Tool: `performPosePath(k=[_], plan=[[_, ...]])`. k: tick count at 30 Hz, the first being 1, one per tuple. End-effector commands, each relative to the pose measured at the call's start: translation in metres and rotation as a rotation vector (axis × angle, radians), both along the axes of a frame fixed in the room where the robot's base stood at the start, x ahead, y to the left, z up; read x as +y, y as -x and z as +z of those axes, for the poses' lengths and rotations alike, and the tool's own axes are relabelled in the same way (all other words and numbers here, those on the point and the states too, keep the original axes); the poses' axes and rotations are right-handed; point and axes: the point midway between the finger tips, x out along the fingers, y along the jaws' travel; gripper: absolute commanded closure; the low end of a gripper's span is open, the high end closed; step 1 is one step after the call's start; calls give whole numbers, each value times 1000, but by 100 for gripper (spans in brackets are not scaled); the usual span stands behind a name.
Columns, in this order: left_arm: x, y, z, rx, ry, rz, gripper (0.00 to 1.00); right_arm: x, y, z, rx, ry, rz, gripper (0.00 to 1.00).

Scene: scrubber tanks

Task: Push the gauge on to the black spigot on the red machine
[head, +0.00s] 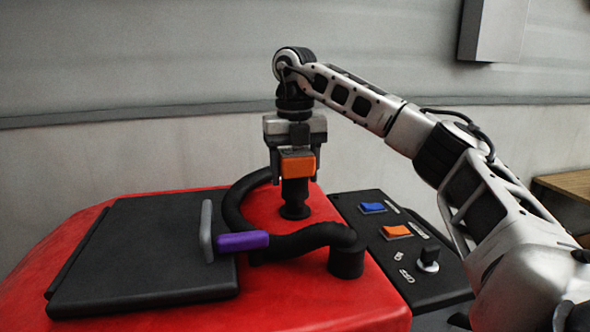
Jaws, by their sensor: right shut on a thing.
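The red machine (350,297) fills the lower part of the head view. A black spigot (295,200) with a wide round foot stands upright on its top. My right gripper (296,168) comes down from above and is shut on an orange block-like thing, which I take to be the gauge (297,164). The gauge sits directly above the spigot and looks in line with it. The gauge's lower edge meets the spigot's top in the picture; I cannot tell whether they touch or how far it is on. My left gripper is not in view.
A black hose (300,240) with a purple grip (243,241) curves around the spigot. A black lid (140,255) with a grey handle (207,230) lies left. A control panel (440,285) with blue (372,208) and orange (396,232) switches and a knob (428,258) is right.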

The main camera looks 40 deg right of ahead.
Motion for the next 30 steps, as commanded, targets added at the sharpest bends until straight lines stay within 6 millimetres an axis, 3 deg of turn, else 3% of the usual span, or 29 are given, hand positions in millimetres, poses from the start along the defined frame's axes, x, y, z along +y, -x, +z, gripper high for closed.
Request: performPosePath(k=[12,30], plan=[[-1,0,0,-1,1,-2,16,0,0,-1,-1,0,0,65],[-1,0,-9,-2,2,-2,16,0,0,-20,0,1,0,65]])
